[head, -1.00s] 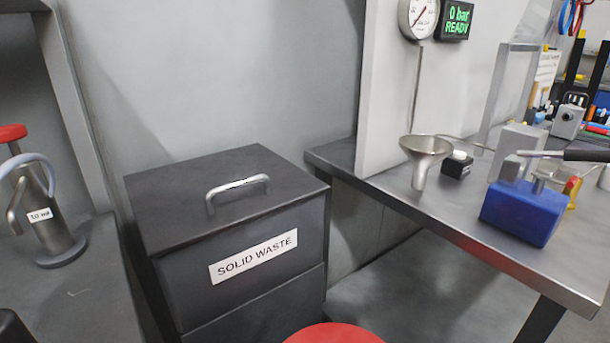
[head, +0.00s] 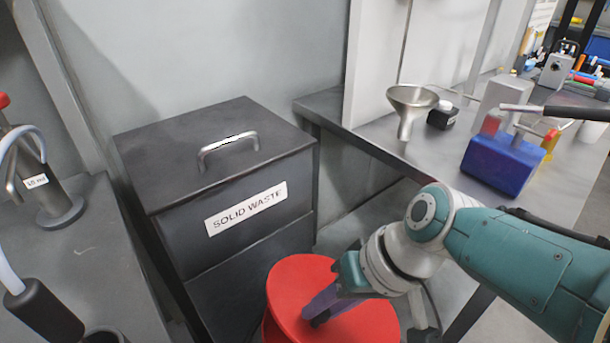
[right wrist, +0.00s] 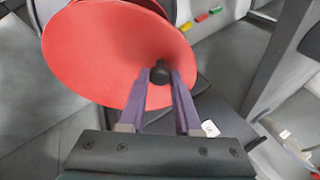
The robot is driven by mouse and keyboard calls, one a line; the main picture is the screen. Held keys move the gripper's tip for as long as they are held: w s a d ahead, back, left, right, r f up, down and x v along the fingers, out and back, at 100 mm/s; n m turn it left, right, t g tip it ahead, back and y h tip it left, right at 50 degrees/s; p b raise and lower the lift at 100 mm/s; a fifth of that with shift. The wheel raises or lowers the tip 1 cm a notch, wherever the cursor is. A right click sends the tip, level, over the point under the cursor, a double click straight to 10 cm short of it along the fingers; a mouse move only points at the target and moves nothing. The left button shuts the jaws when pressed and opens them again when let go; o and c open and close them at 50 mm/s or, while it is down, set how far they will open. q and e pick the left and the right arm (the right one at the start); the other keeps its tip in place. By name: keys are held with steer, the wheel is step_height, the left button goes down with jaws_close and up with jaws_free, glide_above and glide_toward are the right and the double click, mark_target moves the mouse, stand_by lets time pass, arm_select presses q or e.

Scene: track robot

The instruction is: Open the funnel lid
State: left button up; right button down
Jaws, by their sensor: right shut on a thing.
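The red round funnel lid (head: 300,282) lies low in front of the solid waste bin in the head view. A red edge shows below it at its left. In the right wrist view the red lid (right wrist: 95,50) fills the upper left, with a dark knob (right wrist: 160,74) near its lower right part. My right gripper (head: 316,318) reaches down to the lid from the right. In the right wrist view its purple fingers (right wrist: 160,80) are shut on the knob. The fingers hide part of the knob. My left gripper is not in view.
The dark solid waste bin (head: 215,155) stands just behind the lid. A steel bench (head: 375,135) at the right holds a small metal funnel (head: 412,98) and a blue block (head: 500,163). A grey bench (head: 85,255) with a metal dispenser (head: 40,185) stands at the left.

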mark_target(337, 318)
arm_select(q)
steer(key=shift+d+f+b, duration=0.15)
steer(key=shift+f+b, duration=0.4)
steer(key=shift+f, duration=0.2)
arm_select(e)
steer(key=shift+w+d+r+g+y, duration=0.3)
steer(key=shift+d+r+y, duration=0.1)
steer(key=shift+r, duration=0.1)
steer(key=shift+w+d+r+g+y, duration=0.2)
steer(key=shift+w+d+r+y, duration=0.1)
steer(key=shift+d+r, duration=0.15)
steer(key=shift+a, duration=0.1)
steer(key=c, duration=0.6)
jaws_free()
steer(key=shift+c, duration=0.2)
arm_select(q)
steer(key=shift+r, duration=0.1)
arm_select(e)
steer(key=shift+r, duration=0.1)
